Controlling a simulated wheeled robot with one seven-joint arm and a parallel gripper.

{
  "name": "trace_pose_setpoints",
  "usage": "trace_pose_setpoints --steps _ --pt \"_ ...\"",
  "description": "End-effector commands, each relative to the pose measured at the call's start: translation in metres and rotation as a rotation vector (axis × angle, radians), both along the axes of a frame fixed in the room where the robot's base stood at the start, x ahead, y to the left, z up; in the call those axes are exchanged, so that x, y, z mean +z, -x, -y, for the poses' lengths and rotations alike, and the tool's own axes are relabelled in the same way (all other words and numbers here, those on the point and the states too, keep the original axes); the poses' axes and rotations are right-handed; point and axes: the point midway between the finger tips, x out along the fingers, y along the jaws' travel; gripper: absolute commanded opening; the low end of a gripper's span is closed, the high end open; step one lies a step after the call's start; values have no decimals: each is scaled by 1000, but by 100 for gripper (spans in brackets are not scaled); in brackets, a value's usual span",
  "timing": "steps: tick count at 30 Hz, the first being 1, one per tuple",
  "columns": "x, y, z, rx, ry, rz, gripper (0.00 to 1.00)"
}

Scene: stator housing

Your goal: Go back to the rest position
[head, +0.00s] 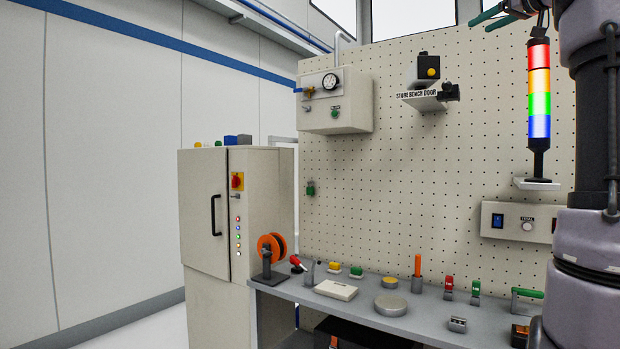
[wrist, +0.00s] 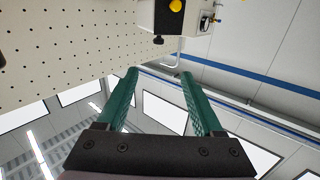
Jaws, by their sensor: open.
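My gripper (wrist: 160,78) shows in the wrist view with two green fingers spread apart and nothing between them. It is raised high, and the wrist view looks toward the pegboard, the wall and the ceiling windows. In the head view the green fingers (head: 500,14) show at the top right, above the signal tower (head: 540,85). My arm runs down the right edge of the head view and hides part of the bench there.
A grey bench (head: 415,318) with several small switches and parts stands below a pegboard (head: 400,180). A gauge box (head: 335,103) and a labelled shelf (head: 430,95) are on the board. A cabinet (head: 205,210) stands left. The floor at lower left is clear.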

Motion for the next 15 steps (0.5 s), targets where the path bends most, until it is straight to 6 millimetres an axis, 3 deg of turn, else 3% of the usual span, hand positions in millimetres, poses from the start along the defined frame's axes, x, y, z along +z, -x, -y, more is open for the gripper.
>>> trace_pose_setpoints --steps 8,15 --pt "-35 3 -37 6 -74 -121 68" --pt "-88 17 -83 -4 -164 -289 68"
